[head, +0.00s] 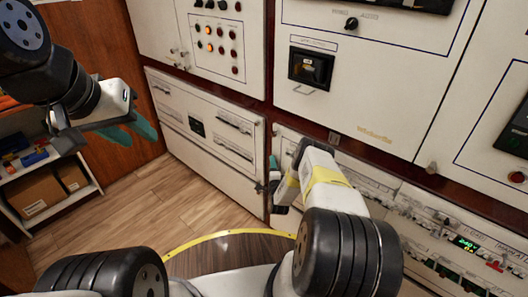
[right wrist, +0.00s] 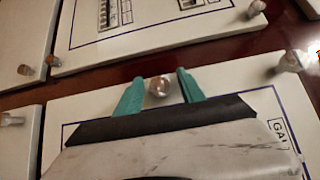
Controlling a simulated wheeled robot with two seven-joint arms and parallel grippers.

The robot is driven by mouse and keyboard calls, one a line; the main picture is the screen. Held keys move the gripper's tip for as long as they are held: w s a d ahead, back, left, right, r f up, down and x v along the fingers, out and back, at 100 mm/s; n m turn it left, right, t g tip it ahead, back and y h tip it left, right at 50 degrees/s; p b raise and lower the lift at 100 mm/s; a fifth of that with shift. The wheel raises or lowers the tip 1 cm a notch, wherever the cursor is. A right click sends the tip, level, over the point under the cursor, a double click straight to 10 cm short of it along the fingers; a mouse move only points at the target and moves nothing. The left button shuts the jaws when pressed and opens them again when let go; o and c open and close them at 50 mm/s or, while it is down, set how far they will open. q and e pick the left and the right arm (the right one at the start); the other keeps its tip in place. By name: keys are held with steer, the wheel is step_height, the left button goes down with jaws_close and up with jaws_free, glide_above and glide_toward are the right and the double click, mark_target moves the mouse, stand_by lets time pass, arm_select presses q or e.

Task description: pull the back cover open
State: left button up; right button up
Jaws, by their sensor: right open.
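In the right wrist view, a white panel (right wrist: 245,82) with a blue outline and a partly hidden label beginning "GAL" lies under my right gripper (right wrist: 159,88). A small round metal knob (right wrist: 159,87) shows between the two teal fingertips, near the panel's edge. The fingers are apart, one on each side of the knob, and I cannot tell whether they touch it. In the head view, my right gripper (head: 274,180) is at the lower white panels, and its arm hides much there. My left gripper (head: 128,130) hangs in the air at the left, empty. Which panel is the back cover is unclear.
A white lower panel (head: 190,153) with slots stands left of my right gripper. Upper cabinets carry lamps and switches. A breaker row (head: 450,240) with a green display is at right. A shelf (head: 45,180) with boxes stands at far left. The wooden floor (head: 160,207) is clear.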

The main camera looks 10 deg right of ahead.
jaws_close()
stand_by(1.3)
